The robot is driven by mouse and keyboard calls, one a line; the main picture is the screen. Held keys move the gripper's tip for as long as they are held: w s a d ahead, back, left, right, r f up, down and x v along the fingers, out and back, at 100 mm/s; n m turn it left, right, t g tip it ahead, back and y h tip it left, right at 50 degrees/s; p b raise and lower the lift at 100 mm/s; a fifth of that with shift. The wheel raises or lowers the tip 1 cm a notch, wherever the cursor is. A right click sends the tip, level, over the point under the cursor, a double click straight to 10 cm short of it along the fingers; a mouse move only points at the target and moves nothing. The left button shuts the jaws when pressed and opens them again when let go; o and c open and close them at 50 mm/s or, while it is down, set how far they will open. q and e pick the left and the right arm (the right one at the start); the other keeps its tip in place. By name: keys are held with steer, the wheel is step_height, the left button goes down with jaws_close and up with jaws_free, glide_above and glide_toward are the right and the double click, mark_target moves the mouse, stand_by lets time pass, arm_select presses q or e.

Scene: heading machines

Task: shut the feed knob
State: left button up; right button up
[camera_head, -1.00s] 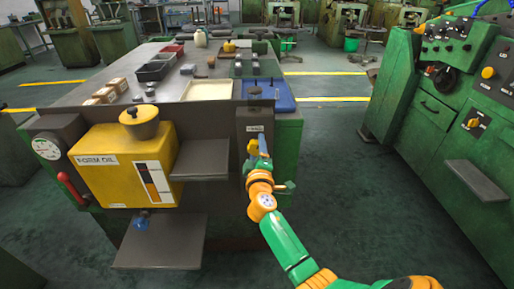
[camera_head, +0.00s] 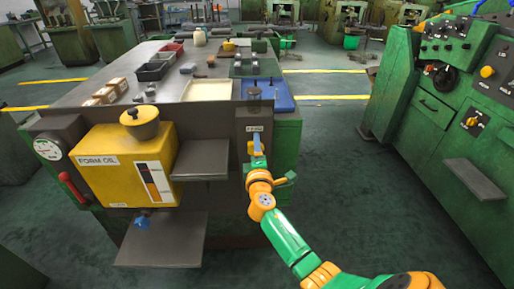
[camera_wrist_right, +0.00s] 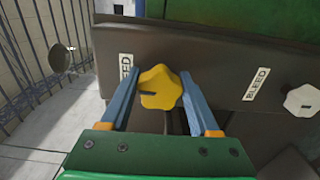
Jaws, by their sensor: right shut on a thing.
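The yellow lobed feed knob (camera_wrist_right: 160,88) sits on the dark panel, with a dark slot mark in its face pointing left in the right wrist view. My right gripper (camera_wrist_right: 160,95) has its two blue fingers on either side of the knob and is shut on it. In the head view the gripper (camera_head: 257,143) is at the right end of the machine's front, below a small white label, and a bit of the yellow knob (camera_head: 250,147) shows beside the fingers. My left gripper is not in view.
A white knob (camera_wrist_right: 301,100) with a BLEED label (camera_wrist_right: 257,83) is to the right in the wrist view. A yellow FORM OIL tank (camera_head: 105,172) and a grey shelf (camera_head: 203,158) are left of my gripper. Open floor lies between this machine and the green one (camera_head: 445,110).

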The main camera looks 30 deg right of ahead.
steer(key=shift+f, duration=0.2)
steer(key=o, duration=1.1)
steer(key=shift+o, duration=1.3)
steer(key=shift+a+r, duration=0.1)
steer(key=shift+r, duration=0.05)
steer(key=v, duration=0.7)
steer(key=shift+s, duration=0.1)
